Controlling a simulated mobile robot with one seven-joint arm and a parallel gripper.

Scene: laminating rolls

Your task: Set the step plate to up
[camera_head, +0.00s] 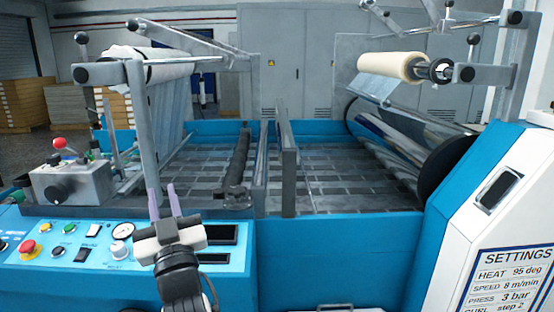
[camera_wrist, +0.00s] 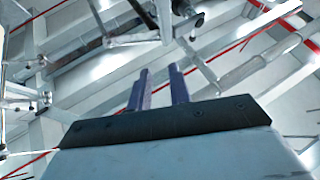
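I cannot pick out the step plate for certain in either view. A pale strip (camera_head: 335,308) is cut off by the bottom edge of the head view, low in front of the blue machine; I cannot tell whether it is the step plate or how it is set. My gripper (camera_head: 161,188) points upward in front of the control panel, at the left of the head view. Its two purple-grey fingers stand a little apart with nothing between them. In the wrist view the fingers (camera_wrist: 158,80) point up towards the ceiling beams, also with a gap.
The blue laminating machine (camera_head: 340,250) fills the middle. Its control panel (camera_head: 75,255) with buttons and a gauge is behind my gripper. A grey box with a red-topped lever (camera_head: 72,183) stands at the left. A white settings housing (camera_head: 500,215) blocks the right.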

